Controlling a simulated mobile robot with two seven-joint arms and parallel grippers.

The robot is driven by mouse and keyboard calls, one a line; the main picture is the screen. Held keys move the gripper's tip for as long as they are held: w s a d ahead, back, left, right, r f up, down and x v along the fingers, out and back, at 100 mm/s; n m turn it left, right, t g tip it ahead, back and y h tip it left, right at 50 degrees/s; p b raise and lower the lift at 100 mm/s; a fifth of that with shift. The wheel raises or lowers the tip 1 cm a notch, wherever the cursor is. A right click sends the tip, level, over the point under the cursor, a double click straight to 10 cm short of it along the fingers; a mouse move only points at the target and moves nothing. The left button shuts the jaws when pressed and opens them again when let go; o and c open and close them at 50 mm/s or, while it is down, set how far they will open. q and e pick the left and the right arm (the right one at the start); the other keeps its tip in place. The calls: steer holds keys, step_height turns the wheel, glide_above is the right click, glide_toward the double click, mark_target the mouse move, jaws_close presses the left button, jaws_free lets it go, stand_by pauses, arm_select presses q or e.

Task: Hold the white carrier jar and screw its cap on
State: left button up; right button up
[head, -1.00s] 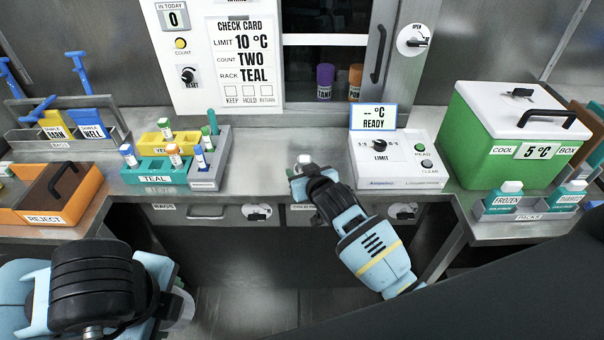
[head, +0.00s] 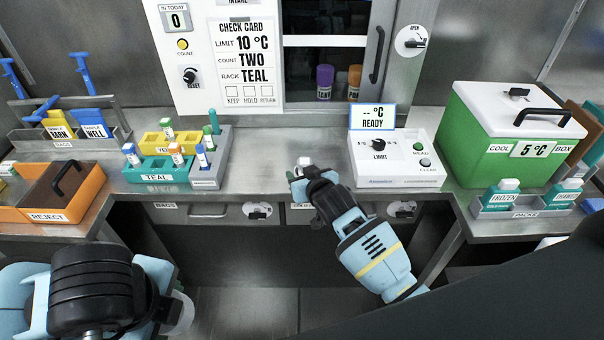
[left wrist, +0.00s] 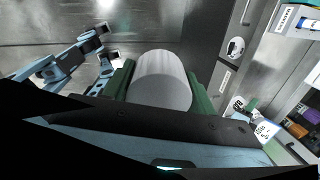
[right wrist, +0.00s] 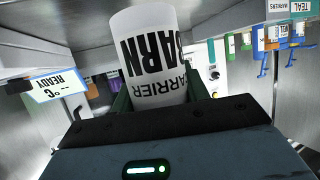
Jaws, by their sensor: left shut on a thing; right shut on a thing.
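My right gripper (right wrist: 158,105) is shut on the white carrier jar (right wrist: 146,45), whose black lettering reads CARRIER BARN in the right wrist view. In the head view this gripper (head: 300,174) is in front of the bench's middle, with a small white part (head: 304,160) showing at its tip. My left gripper (left wrist: 160,88) is shut on a white, faintly ribbed round piece (left wrist: 162,80), which looks like the cap. In the head view a pale rounded edge (head: 183,312) shows beside the left arm at lower left. The two white pieces are well apart. The jar's mouth cannot be made out.
The bench holds the reject tray (head: 68,215), a teal rack (head: 155,168) with vials, the READY reader (head: 400,165), the green cool box (head: 500,145) and a packs tray (head: 520,208). Bare bench (head: 262,150) lies between rack and reader.

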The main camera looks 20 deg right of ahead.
steer(key=shift+c, duration=0.7)
arm_select(q)
steer(key=shift+m, duration=0.3)
arm_select(e)
steer(key=shift+r, duration=0.1)
